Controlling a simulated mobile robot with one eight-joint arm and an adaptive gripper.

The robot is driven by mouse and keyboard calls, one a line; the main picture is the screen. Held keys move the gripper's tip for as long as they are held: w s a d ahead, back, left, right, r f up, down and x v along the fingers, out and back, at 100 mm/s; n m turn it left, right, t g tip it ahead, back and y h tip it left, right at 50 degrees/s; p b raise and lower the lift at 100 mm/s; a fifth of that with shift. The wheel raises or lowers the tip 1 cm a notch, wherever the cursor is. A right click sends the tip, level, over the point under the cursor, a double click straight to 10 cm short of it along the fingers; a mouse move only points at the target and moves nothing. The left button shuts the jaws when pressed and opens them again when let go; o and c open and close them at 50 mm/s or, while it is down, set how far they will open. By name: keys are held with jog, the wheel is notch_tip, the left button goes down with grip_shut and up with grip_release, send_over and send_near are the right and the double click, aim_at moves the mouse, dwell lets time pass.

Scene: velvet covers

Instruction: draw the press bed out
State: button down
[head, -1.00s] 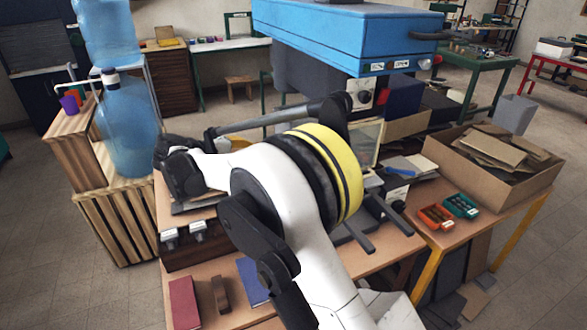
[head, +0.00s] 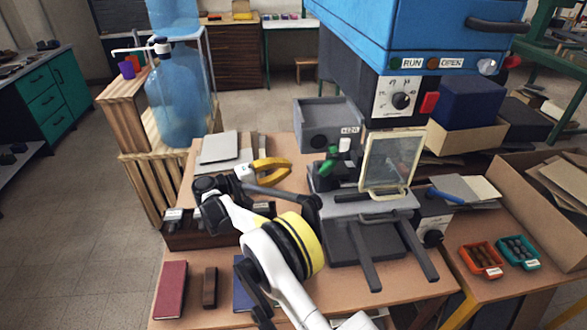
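The press stands at the upper right with a blue head (head: 440,35) and a grey body. A green part (head: 331,160) sits at the bed's left side.
My white and yellow arm covers the bench middle. A yellow curved object (head: 272,168) lies behind it. A red book (head: 171,290) and a brown block (head: 210,287) lie at front left. Orange (head: 481,260) and teal (head: 518,252) trays are at right. A water bottle (head: 178,100) stands left.

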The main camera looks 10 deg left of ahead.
aim_at(308, 168)
jog(key=b+x, duration=0.2)
jog(key=x, duration=0.5)
jog(key=shift+w+d+f, duration=0.15)
jog(key=shift+d+f, duration=0.05)
jog(key=shift+d, duration=0.1)
jog(key=s, duration=0.1)
jog(key=s+b, duration=0.1)
jog(key=s, duration=0.1)
jog(key=shift+s+d+r, duration=0.1)
jog(key=shift+s+d, duration=0.05)
jog(key=shift+d, duration=0.15)
jog(key=shift+s+d+b, duration=0.15)
jog(key=shift+s+b, duration=0.2)
